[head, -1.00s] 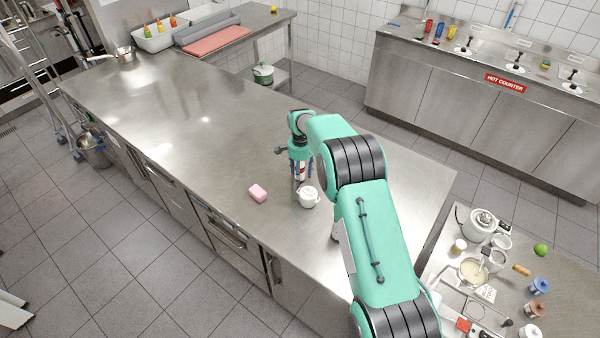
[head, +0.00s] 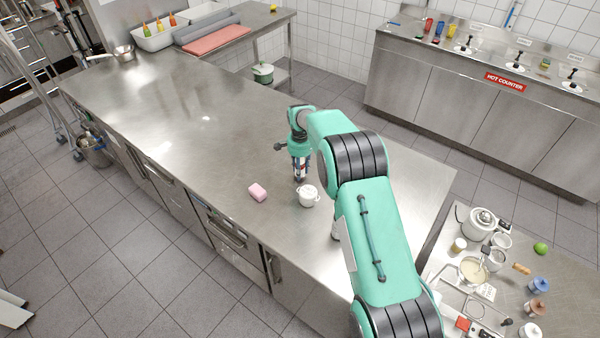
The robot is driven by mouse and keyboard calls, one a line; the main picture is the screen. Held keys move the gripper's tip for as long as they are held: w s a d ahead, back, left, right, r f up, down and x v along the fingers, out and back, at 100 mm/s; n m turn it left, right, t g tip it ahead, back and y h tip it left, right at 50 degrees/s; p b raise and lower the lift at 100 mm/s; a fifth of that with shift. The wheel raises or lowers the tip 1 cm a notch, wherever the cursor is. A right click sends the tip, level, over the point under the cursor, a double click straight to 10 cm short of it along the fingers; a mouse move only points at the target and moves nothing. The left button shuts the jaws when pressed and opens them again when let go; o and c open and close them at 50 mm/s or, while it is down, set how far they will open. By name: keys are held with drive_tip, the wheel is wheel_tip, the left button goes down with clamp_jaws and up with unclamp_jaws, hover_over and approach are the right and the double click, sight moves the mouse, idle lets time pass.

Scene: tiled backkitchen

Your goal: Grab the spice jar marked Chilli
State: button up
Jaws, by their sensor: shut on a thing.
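My gripper (head: 300,177) is over the long steel counter (head: 190,120), pointing down.
The counter beyond is mostly clear. A crowded side table (head: 440,262) stands at the lower right.

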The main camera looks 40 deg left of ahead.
wheel_tip(320, 180, up, 9)
drive_tip(key=shift+f, duration=0.2)
